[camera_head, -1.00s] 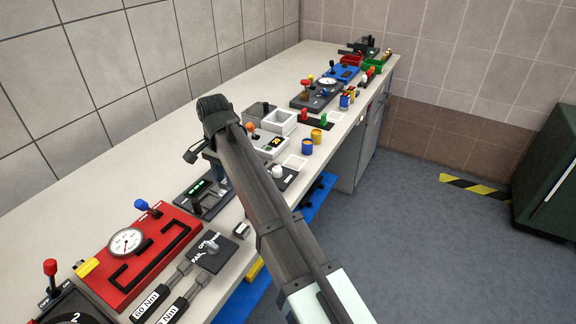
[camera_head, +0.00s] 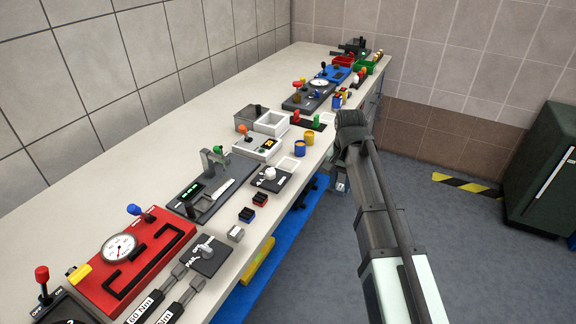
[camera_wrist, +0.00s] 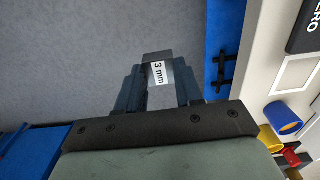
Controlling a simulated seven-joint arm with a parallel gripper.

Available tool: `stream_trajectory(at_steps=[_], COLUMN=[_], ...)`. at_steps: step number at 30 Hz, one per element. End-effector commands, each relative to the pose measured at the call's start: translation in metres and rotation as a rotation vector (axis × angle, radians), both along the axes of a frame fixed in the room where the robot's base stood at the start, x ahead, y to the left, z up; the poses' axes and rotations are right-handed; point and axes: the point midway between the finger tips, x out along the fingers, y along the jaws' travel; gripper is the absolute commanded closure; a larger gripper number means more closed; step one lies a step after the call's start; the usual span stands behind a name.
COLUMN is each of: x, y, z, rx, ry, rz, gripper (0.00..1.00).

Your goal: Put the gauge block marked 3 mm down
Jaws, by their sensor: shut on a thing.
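The gauge block marked 3 mm (camera_wrist: 157,72) is grey with a white label, and shows in the wrist view between the two blue-grey fingers of my gripper (camera_wrist: 158,85). The gripper is shut on it. In the head view my gripper (camera_head: 340,187) hangs just outside the bench's front edge, right of the bench. In the wrist view, grey floor lies behind the block and the bench top is at the right.
The long bench (camera_head: 130,165) carries a red gauge panel (camera_head: 142,262), a dark plate with a green display (camera_head: 205,195), a knob box (camera_head: 270,178) and small dark blocks (camera_head: 260,198). A white-outlined square (camera_head: 290,163) is empty. A blue shelf (camera_head: 283,240) sits below.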

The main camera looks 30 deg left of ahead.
Motion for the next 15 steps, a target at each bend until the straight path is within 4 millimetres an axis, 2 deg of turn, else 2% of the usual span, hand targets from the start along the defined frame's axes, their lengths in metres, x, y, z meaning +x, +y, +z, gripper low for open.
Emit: stream_trajectory(at_steps=[1,9,15], x=[0.005,0.025,0.031], y=[-0.019,-0.105,-0.159], z=[-0.003,-0.015,-0.022], rx=[0.0,0.0,0.0], ry=[0.0,0.0,0.0], rz=[-0.005,-0.001,0.009], gripper=[1.0,1.0,1.0])
